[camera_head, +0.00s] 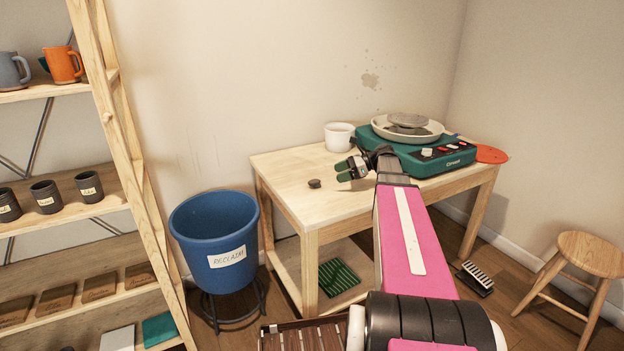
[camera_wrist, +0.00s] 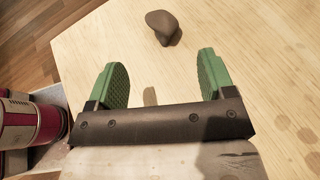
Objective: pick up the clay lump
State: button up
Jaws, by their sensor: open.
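The clay lump (camera_head: 314,183) is a small dark brown-grey lump on the wooden table (camera_head: 285,165), near its left side. In the wrist view the lump (camera_wrist: 163,26) lies beyond the fingertips, between their lines and slightly left of centre. My gripper (camera_head: 347,170) is above the table, to the right of the lump. In the wrist view my gripper (camera_wrist: 165,75) shows two green pads spread wide apart with nothing between them. The lump is apart from both pads.
A white pot (camera_head: 339,137) stands behind my gripper. A blue bucket (camera_head: 217,240) stands left of the table. The table around the lump is clear.

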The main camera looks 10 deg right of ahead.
aim_at(317, 180)
jog(key=shift+w+a, duration=0.15)
jog(key=shift+a, duration=0.05)
jog(key=x, duration=1)
jog(key=shift+a, duration=0.25)
jog(key=shift+c, duration=0.2)
jog(key=c, duration=0.9)
